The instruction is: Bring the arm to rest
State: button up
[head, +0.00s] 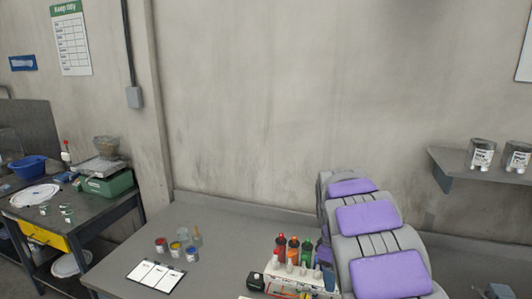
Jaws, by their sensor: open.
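My arm (367,218), grey with purple pads, rises from the lower right over the grey bench (225,215). Its far end shows in front of the wall, near the bench's back edge. My gripper does not show; it is out of view or hidden behind the arm. I cannot tell whether the arm touches the bench or the rack beside it.
Close left of my arm, a white rack (285,280) holds several coloured bottles. Small paint pots (176,249) and a clipboard (156,275) lie farther left. A wall shelf (450,167) with cans is at right. The bench between pots and rack is clear.

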jog(key=s+a+f+m+b, duration=0.1)
jog(key=s+f+m+b, duration=0.1)
jog(key=s, duration=1.1)
jog(key=s+a+f+m+b, duration=0.2)
jog(key=s+m, duration=0.2)
jog(key=s, duration=0.9)
jog(key=s+a+f+m+g+y+b, duration=0.1)
jog(key=s+f+m+b, duration=0.1)
jog(key=s, duration=1)
jog(key=shift+s+a+m, duration=0.2)
jog(key=shift+s+m, duration=0.2)
jog(key=shift+m, duration=0.4)
jog(key=shift+c, duration=0.3)
